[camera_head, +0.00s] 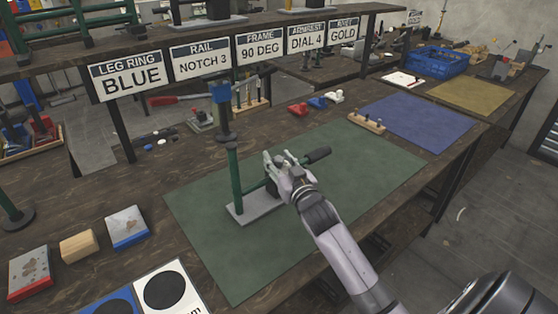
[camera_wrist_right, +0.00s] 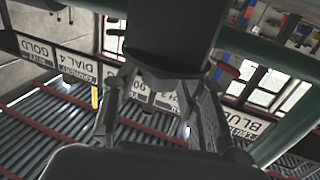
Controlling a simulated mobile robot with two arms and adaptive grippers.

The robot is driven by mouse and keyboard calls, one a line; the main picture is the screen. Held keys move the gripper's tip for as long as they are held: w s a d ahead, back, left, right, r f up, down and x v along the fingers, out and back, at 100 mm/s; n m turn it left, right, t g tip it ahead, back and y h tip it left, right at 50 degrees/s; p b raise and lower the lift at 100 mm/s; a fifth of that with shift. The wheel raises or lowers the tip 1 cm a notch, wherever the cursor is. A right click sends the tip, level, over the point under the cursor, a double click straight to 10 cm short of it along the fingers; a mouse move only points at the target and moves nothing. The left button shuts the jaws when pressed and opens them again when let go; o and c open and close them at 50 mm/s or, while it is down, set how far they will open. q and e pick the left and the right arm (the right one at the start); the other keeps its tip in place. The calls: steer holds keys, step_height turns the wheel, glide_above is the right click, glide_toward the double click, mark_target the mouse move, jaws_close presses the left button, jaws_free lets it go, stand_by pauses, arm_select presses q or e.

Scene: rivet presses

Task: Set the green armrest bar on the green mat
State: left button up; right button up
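A green upright bar (camera_head: 235,180) stands on a grey base plate (camera_head: 258,209), which rests on the green mat (camera_head: 340,190). A black grip (camera_head: 316,156) sticks out just right of my right gripper (camera_head: 282,166). In the head view, my right gripper is beside the upright, over the plate, and hides part of the assembly. In the right wrist view, the fingers (camera_wrist_right: 165,110) flank a dark piece (camera_wrist_right: 170,45) and look closed around it. A green bar (camera_wrist_right: 295,122) shows at the right of that view. My left gripper is out of view.
Small red, blue and white parts (camera_head: 316,102) and a blue mat (camera_head: 425,120) lie beyond. Coloured blocks (camera_head: 78,246) are at front left. Signs (camera_head: 131,76) hang from the shelf. The mat's right half is mostly clear.

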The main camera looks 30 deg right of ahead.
steer(key=shift+o, duration=0.5)
steer(key=shift+r, duration=0.1)
steer(key=s+a, duration=0.2)
steer(key=s, duration=0.9)
steer(key=shift+s+b, duration=0.35)
steer(key=shift+s, duration=0.05)
steer(key=shift+a, duration=0.1)
